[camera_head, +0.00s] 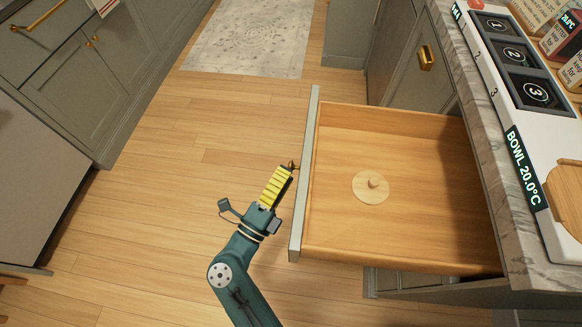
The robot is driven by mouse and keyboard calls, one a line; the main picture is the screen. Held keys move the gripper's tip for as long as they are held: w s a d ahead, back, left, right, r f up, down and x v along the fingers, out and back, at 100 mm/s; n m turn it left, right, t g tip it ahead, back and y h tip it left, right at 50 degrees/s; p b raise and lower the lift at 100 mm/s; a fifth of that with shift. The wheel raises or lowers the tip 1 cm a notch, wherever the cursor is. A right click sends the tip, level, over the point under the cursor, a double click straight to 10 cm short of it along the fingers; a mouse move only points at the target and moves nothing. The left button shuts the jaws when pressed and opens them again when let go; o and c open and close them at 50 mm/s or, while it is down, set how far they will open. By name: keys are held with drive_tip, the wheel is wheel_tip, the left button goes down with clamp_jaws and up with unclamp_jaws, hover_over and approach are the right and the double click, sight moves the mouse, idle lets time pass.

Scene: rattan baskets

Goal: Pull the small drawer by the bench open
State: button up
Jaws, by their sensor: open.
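A drawer (313,125) with a pale grey-green front and a light wood inside stands pulled far out from under the counter at the right. A small brass knob (292,165) shows on the outer face of its front. My gripper (276,187), with yellow ribbed finger pads, is open just left of the drawer front. Its tip is close to the knob; I cannot tell whether they touch. A round wooden lid (370,187) with a small knob lies inside the drawer.
A marble-topped counter (483,130) with a numbered white panel (530,150) runs along the right. Grey cabinets (75,85) stand at the upper left. A patterned rug (250,38) lies at the back. The wooden floor (170,170) left of the drawer is clear.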

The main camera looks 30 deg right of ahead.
sight(290, 166)
drive_tip(key=shift+b+x, duration=0.3)
drive_tip(key=shift+x, duration=1.25)
clamp_jaws()
drive_tip(key=shift+w, duration=0.1)
